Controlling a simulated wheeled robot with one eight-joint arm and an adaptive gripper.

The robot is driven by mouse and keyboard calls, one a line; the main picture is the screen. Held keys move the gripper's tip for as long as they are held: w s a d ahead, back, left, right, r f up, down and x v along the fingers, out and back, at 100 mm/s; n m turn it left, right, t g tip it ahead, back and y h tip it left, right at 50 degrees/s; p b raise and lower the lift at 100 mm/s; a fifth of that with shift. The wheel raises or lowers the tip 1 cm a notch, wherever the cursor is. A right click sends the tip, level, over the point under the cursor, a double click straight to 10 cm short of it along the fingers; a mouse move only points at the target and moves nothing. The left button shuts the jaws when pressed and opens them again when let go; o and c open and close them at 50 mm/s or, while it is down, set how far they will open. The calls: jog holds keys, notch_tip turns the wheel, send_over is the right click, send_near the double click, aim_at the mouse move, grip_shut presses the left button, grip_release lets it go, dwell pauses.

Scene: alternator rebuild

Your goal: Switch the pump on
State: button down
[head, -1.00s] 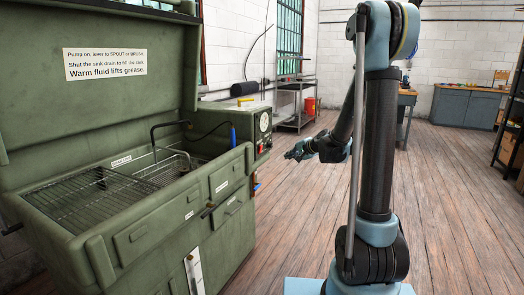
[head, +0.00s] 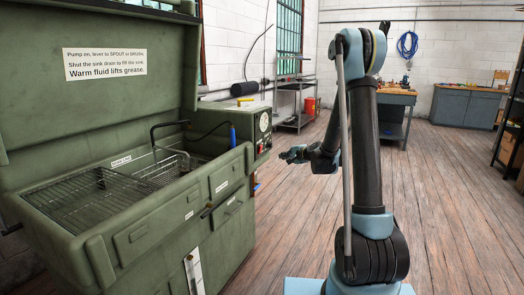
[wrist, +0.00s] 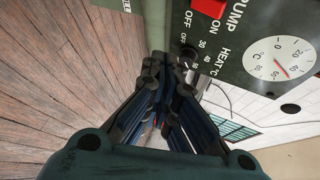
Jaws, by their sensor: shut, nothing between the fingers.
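The green parts washer (head: 130,230) stands at left with its lid up. Its control box (head: 262,132) is on the right end, with a round dial (head: 264,122). In the wrist view the panel shows a red pump switch (wrist: 209,7) at the top edge, partly cut off, with ON and OFF marks. Below it are the HEAT scale, a dark knob (wrist: 188,56) partly behind my fingers, and a white temperature dial (wrist: 279,65). My gripper (head: 285,156) is shut and empty, just right of the control box. In the wrist view its fingertips (wrist: 167,62) lie below the switch.
A sink basket (head: 165,170), a black spout (head: 155,130) and a blue-handled brush (head: 232,134) are in the washer. A wheeled metal rack (head: 296,105) and a workbench (head: 396,100) stand behind. The wooden floor (head: 290,225) between washer and arm is clear.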

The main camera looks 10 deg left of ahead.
jog(key=w+a+r, duration=0.2)
jog(key=w+a, duration=0.1)
jog(key=a, duration=0.4)
jog(key=shift+a, duration=0.4)
jog(key=shift+a+r, duration=0.1)
jog(key=shift+a, duration=0.1)
dwell(1.2)
jog(key=shift+a+r, duration=0.1)
jog(key=shift+a, duration=0.15)
jog(key=shift+w+a+r, duration=0.1)
jog(key=shift+w+a, duration=0.05)
jog(key=shift+a, duration=0.25)
dwell(0.9)
dwell(0.4)
jog(key=shift+s+d+f, duration=0.1)
jog(key=shift+s+d, duration=0.05)
jog(key=shift+d, duration=0.25)
jog(key=shift+s+d+f, duration=0.1)
jog(key=shift+d, duration=0.3)
jog(key=d, duration=0.1)
jog(key=s+d, duration=0.1)
jog(key=d, duration=0.1)
jog(key=d+f, duration=0.1)
jog(key=shift+s+d+f, duration=0.1)
jog(key=shift+s+d, duration=0.2)
jog(key=shift+s, duration=0.05)
